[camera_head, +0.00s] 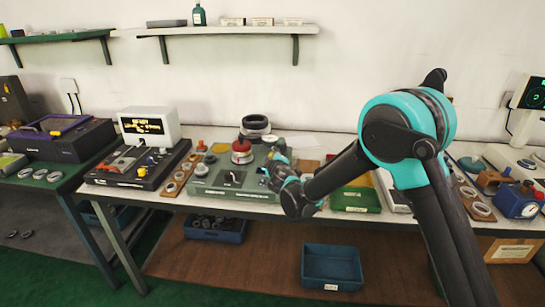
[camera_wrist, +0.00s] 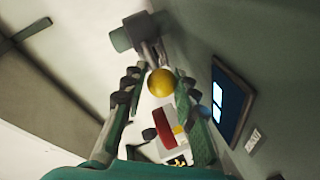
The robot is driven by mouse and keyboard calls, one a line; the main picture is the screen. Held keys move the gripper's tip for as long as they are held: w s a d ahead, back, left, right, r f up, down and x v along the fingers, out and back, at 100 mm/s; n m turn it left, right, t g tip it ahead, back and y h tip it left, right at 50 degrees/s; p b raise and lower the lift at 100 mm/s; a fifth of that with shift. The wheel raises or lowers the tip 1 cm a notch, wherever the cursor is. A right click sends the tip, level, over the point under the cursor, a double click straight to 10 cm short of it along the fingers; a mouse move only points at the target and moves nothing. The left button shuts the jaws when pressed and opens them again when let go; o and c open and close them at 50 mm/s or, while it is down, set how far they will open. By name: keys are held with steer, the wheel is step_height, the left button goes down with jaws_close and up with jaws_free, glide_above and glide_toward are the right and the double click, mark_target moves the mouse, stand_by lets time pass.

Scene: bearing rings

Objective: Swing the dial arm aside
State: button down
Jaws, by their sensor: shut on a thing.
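In the head view, a green bench device (camera_head: 210,190) stands on the middle table, with a red-topped part (camera_head: 241,152) on it. My gripper (camera_head: 274,167) is at the right side of this device. In the wrist view, a yellow ball knob (camera_wrist: 160,84) lies between the fingertips of my gripper (camera_wrist: 159,90), and the gripper is shut on it. A grey link (camera_wrist: 153,52) and a green-grey cylinder (camera_wrist: 122,39) show just beyond the knob; I take these for the dial arm. In the head view the knob is hidden by my gripper.
A dark fixture (camera_head: 133,165) with a lit display (camera_head: 149,125) stands left of the device. A black ring (camera_head: 255,123) is behind it. A green tray (camera_head: 356,199) lies to the right. A blue bin (camera_head: 332,267) is on the lower shelf.

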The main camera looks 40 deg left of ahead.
steer(key=shift+a+f, duration=0.1)
steer(key=c, duration=1.5)
jaws_free()
steer(key=shift+a+f, duration=0.1)
steer(key=v, duration=1.2)
steer(key=shift+w, duration=0.1)
